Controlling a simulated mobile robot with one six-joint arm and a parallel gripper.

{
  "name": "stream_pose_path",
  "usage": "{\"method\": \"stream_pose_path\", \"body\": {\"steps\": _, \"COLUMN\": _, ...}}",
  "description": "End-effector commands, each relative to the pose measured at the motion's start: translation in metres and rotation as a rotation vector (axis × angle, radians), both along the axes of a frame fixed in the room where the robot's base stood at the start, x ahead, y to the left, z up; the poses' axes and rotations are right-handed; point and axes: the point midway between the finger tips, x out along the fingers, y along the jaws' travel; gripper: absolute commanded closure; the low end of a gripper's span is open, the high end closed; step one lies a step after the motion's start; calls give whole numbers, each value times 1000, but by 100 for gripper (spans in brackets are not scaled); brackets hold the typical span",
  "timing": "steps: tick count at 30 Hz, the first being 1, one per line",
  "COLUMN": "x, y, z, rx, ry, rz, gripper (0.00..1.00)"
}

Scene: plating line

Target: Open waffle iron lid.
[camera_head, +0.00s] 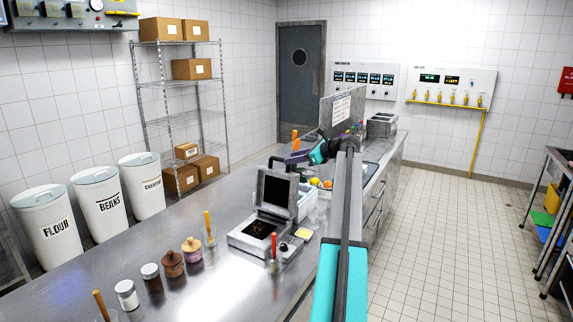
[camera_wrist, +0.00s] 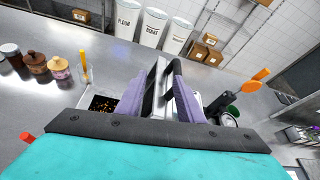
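The waffle iron (camera_head: 246,236) sits on the steel counter, its dark cooking plate showing. Its square lid (camera_head: 293,194) stands raised, about upright, with the dark inner plate facing the head camera. A dark handle shows along the lid's top edge, and in the wrist view the handle (camera_wrist: 177,67) shows beside the right finger. My gripper (camera_head: 291,158) is at the top of the lid. In the wrist view the purple fingers of my gripper (camera_wrist: 160,100) are apart, with the lid's edge between them. I see no firm closing on it.
Jars (camera_head: 172,264) and a glass with an orange-handled tool (camera_head: 208,236) stand left of the iron. Bowls with colored food (camera_head: 315,182) sit behind the lid.

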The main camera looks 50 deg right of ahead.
Motion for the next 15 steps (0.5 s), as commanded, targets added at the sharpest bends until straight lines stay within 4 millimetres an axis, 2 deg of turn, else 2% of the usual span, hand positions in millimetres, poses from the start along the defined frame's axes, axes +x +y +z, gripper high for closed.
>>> {"method": "stream_pose_path", "body": {"steps": 6, "x": -18, "y": -2, "z": 6, "rx": 1, "ry": 0, "rz": -1, "gripper": 66}}
{"method": "stream_pose_path", "body": {"steps": 15, "x": -20, "y": -2, "z": 8, "rx": 1, "ry": 0, "rz": 0, "gripper": 66}}
